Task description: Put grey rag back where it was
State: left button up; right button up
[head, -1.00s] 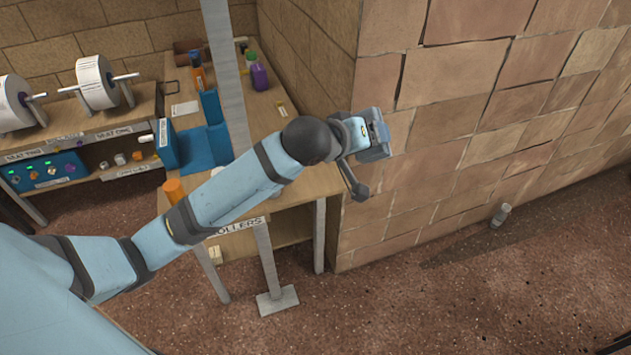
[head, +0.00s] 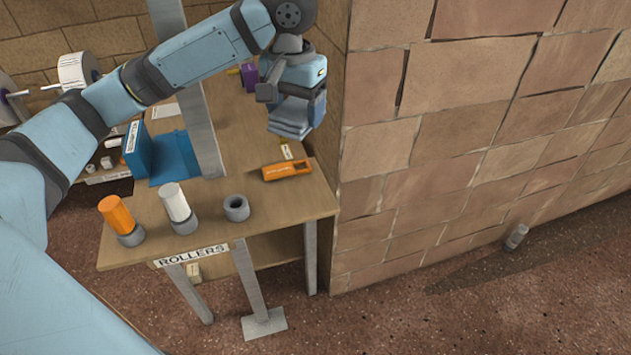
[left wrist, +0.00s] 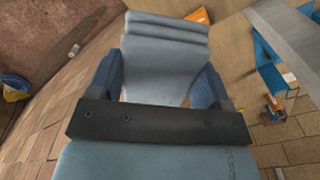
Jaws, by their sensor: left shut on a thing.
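My left gripper (head: 292,92) is over the back right part of the rollers table, near the brick wall's corner. It is shut on the folded grey rag (head: 291,122), which hangs below the fingers. In the left wrist view the grey rag (left wrist: 165,60) shows between the two blue fingers, with several folded layers at its far end. The rag looks held above the table (head: 265,205); the exact gap is hard to tell. My right gripper is not in any view.
An orange roller (head: 116,213), a white roller (head: 175,203) and an empty grey holder (head: 236,208) stand along the front edge. A metal post (head: 200,125) rises at left. The brick wall (head: 470,130) is close on the right.

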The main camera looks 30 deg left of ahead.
pick_arm(q)
jog(key=shift+w+f, duration=0.2)
jog(key=shift+f, duration=0.15)
notch_tip(320, 180, down, 8)
jog(key=b, duration=0.1)
send_over(300, 198)
notch_tip(300, 198, down, 7)
jog(key=shift+r+b, duration=0.1)
jog(key=shift+b, duration=0.35)
notch_tip(300, 198, down, 4)
jog(key=shift+f, duration=0.25)
jog(key=o, duration=0.8)
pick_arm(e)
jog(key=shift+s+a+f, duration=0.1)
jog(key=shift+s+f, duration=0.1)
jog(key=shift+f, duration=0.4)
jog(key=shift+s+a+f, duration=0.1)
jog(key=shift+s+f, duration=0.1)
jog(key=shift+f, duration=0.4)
pick_arm(q)
notch_tip(300, 198, up, 12)
jog(key=shift+r+p, duration=0.1)
jog(key=shift+p, duration=0.35)
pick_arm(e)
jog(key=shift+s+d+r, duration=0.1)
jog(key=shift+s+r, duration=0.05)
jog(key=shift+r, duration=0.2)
